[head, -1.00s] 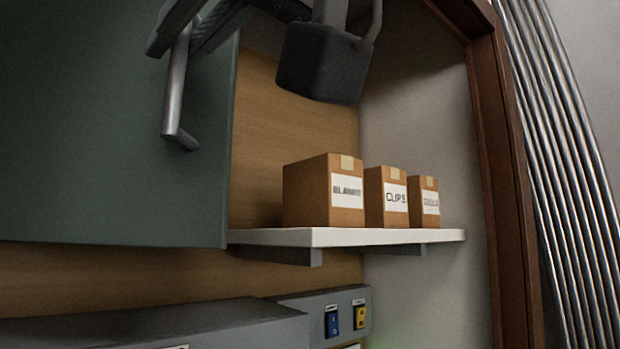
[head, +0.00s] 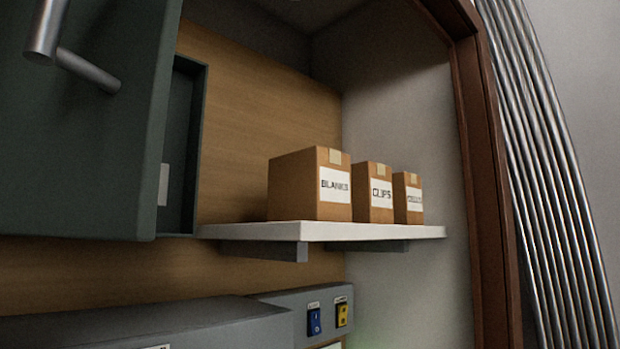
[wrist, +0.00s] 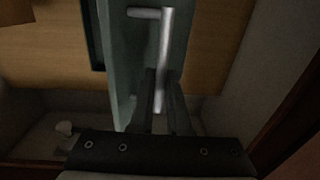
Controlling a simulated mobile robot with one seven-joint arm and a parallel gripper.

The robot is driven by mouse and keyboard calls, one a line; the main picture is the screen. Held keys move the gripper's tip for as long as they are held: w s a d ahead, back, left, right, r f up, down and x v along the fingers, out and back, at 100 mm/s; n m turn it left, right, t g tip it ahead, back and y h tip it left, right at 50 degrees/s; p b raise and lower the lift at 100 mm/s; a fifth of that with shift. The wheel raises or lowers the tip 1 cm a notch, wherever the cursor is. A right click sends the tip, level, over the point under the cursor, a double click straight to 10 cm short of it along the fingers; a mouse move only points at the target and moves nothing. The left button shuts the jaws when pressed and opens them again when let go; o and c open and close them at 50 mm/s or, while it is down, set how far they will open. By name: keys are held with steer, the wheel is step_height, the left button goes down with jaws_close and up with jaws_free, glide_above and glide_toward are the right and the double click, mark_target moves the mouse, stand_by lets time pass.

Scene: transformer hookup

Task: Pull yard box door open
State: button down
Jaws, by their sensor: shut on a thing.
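The yard box door (head: 75,150) is a dark green panel at the left of the head view. It stands ajar, with a gap along its right edge showing the dark green box body (head: 187,150). Its metal bar handle (head: 88,70) is at the top left of the head view, cut off by the frame edge. The wrist view shows the door (wrist: 125,60) and the handle (wrist: 165,55). My gripper (wrist: 162,95) is shut on the lower part of the handle there. The gripper is out of the head view.
A white shelf (head: 330,232) right of the box carries cartons labelled BLANKS (head: 300,187) and CLIPS (head: 372,195), and a third carton (head: 408,198). Below is a grey housing (head: 180,325) with blue (head: 314,320) and yellow (head: 342,313) switches. Metal conduits (head: 550,170) run down the right.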

steer(key=c, duration=0.9)
jaws_free()
steer(key=b+v, duration=0.1)
steer(key=v, duration=1.6)
steer(key=shift+s+d, duration=0.1)
steer(key=shift+s, duration=0.05)
